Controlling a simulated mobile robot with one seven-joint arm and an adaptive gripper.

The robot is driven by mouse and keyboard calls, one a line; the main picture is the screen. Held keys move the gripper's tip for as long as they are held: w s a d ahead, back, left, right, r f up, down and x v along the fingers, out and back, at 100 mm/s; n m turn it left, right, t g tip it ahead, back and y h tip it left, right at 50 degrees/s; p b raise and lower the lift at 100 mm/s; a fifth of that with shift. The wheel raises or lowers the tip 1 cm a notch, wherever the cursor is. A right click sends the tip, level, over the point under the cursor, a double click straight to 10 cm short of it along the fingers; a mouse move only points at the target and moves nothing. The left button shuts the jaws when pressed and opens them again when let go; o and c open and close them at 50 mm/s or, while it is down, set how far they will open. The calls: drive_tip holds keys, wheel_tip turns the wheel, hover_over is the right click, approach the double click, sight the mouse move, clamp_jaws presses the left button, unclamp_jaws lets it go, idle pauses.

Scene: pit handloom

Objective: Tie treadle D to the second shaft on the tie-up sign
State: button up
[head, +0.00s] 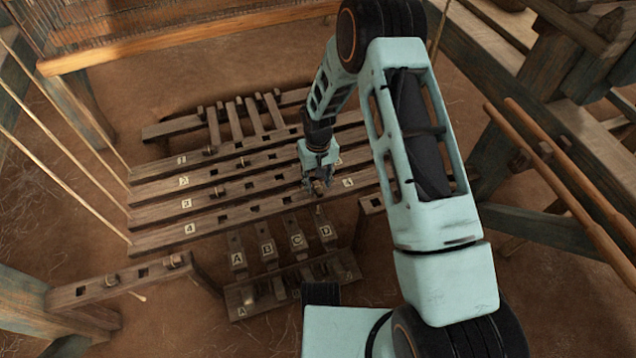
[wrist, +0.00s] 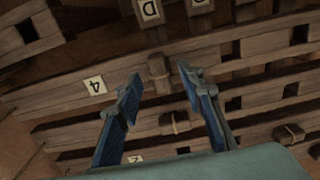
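Treadle D (head: 326,231) lies at the right end of the lettered row, beside treadle C (head: 297,240). In the wrist view, the D plate (wrist: 150,9) shows at the top edge. Four numbered shaft bars cross the middle, with bar 2 (head: 183,181) second from the back. My gripper (head: 318,186) is over the right part of bar 4 (head: 205,228). It is open, its two blue fingers spread (wrist: 159,78). A corded wooden peg (wrist: 160,70) on bar 4 appears between the fingertips; I cannot tell whether they touch it. No tie-up sign is recognisable.
Other corded pegs sit on the bars, such as one on bar 3 (head: 217,191). A slotted rail (head: 120,278) stands at front left, a wooden treadle frame (head: 290,283) at the front. Long poles (head: 560,170) and heavy posts bound the right. Taut cords hang at left.

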sight(318, 186)
wheel_tip(318, 186, up, 11)
drive_tip(key=shift+r, duration=0.15)
